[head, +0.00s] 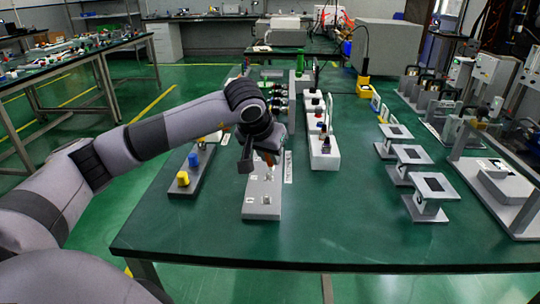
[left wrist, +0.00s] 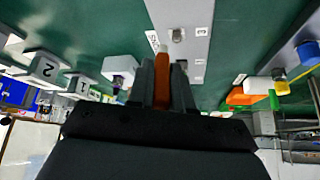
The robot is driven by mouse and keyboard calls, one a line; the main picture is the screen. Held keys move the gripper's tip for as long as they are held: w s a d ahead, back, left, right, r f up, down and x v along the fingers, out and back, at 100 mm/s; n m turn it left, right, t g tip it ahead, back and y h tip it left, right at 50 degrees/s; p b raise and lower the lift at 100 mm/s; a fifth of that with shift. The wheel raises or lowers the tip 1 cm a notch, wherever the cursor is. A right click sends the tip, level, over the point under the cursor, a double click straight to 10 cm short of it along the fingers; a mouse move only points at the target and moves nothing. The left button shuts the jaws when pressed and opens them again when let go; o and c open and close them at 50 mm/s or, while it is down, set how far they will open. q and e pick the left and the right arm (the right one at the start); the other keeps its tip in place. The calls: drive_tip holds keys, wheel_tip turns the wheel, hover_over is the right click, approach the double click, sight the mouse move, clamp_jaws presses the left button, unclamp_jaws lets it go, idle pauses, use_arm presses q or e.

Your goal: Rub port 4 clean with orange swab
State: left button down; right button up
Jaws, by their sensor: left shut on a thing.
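My left gripper (head: 258,163) is above the far part of the grey port panel (head: 263,200) in the head view. In the left wrist view the gripper (left wrist: 163,75) is shut on the orange swab (left wrist: 162,92), whose pale tip (left wrist: 162,48) points at the panel (left wrist: 182,14). The tip shows close beside a small metal port (left wrist: 179,35); whether it touches is unclear. Number labels lie along the panel, but which one is port 4 I cannot tell. The arm hides part of the panel in the head view. My right gripper is not in view.
A dark holder (head: 180,191) with a yellow swab (head: 183,178) and a blue swab (head: 194,160) stands left of the panel. A white block (head: 325,162) with several small items is to the right. Several metal stands (head: 428,190) are further right. The table's front is clear.

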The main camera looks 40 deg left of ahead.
use_arm(q)
drive_tip(key=shift+r, duration=0.6)
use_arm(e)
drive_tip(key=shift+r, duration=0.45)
use_arm(q)
drive_tip(key=shift+r+p, duration=0.2)
drive_tip(key=shift+p, duration=0.1)
wheel_tip(320, 180, up, 3)
drive_tip(key=shift+f+p, duration=0.15)
drive_tip(key=shift+p, duration=1)
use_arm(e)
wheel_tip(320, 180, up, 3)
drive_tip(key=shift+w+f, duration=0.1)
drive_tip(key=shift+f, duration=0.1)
